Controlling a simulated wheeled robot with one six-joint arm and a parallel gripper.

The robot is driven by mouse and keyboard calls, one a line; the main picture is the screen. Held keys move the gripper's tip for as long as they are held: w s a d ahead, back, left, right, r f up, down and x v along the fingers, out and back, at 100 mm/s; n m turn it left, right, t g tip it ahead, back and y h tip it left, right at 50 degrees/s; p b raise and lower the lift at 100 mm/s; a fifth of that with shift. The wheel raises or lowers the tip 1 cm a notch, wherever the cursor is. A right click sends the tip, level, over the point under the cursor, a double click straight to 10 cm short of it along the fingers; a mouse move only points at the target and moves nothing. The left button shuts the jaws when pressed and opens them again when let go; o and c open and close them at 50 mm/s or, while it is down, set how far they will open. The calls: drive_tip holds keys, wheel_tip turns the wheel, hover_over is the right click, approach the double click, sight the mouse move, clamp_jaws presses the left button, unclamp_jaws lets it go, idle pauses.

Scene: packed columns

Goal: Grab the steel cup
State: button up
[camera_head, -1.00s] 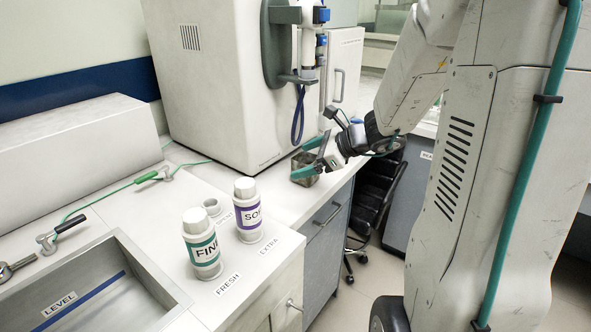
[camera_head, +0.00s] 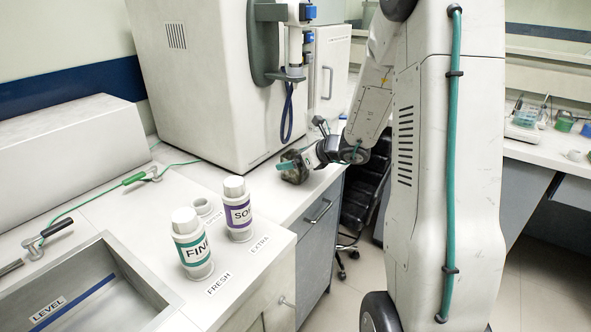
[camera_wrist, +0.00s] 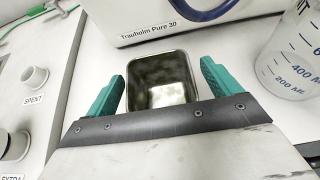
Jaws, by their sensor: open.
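The steel cup (camera_wrist: 160,80) stands on the white counter, a squarish metal cup with a dark, mottled look. In the wrist view it sits between the two teal fingers of my gripper (camera_wrist: 162,68). The fingers are open, with a visible gap on each side of the cup. In the head view, the cup (camera_head: 294,174) is near the counter's front edge, partly covered by my gripper (camera_head: 289,165). The cup's near lower part is hidden behind the gripper's dark bar in the wrist view.
A clear beaker (camera_wrist: 294,62) stands close to the right of my gripper. The large white machine (camera_head: 205,90) is just behind the cup.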

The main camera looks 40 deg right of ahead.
drive_tip(key=c, duration=1.2)
drive_tip(key=shift+o, duration=0.3)
